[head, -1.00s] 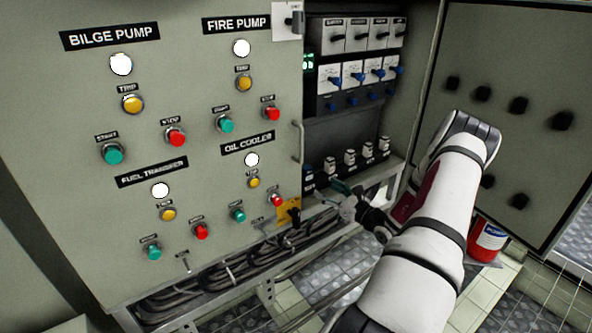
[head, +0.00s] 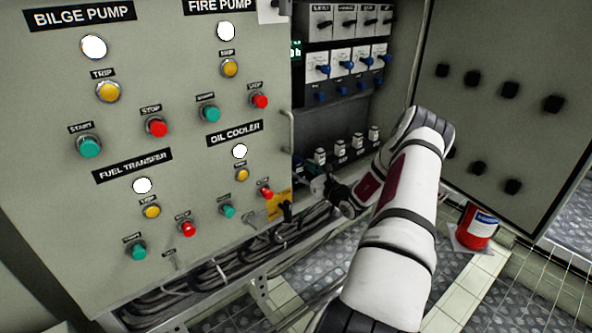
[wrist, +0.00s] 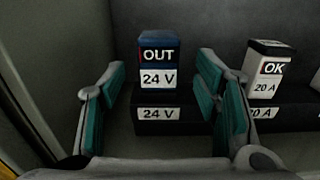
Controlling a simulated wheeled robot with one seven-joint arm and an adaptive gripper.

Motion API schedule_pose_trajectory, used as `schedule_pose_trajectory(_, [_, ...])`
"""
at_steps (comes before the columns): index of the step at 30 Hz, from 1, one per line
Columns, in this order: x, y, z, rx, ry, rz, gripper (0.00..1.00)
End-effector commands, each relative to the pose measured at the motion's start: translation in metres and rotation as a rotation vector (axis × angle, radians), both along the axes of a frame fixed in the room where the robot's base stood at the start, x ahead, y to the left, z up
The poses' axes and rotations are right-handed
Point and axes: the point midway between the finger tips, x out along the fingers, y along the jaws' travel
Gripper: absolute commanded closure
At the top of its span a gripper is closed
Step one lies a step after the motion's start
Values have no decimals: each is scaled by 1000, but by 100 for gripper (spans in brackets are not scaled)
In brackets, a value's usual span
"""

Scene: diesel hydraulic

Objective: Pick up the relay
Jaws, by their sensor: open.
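In the wrist view a small blue block with a light front label reading "OUT" and "24 V" (wrist: 157,52), which looks like the relay, stands upright on a dark base marked "24 V" (wrist: 158,114). My gripper (wrist: 160,80) is open, with one teal-padded finger on each side of the block and gaps visible on both sides. I cannot tell how far the fingertips reach along it. In the head view my gripper (head: 314,184) is at the lower left of the open cabinet bay, and the block is hard to make out there.
A white-and-black block marked "OK 20 A" (wrist: 266,72) stands right of the right finger. Several similar blocks (head: 340,148) continue the row. The cabinet's side wall (wrist: 50,60) is close on the left. The open door (head: 500,130) is right of my arm. A red can (head: 476,228) stands below.

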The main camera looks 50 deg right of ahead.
Motion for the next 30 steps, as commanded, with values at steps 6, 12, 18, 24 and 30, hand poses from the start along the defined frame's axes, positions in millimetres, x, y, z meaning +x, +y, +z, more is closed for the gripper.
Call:
schedule_pose_trajectory(6, [32,-6,-4,-1,-2,1,43])
schedule_pose_trajectory(12, [37,-8,-3,-1,0,0,43])
schedule_pose_trajectory(18, [37,-8,-2,0,0,0,71])
schedule_pose_trajectory(24, [37,-8,-2,-1,-1,0,96])
schedule_pose_trajectory(30, [37,-7,-2,0,-1,0,96])
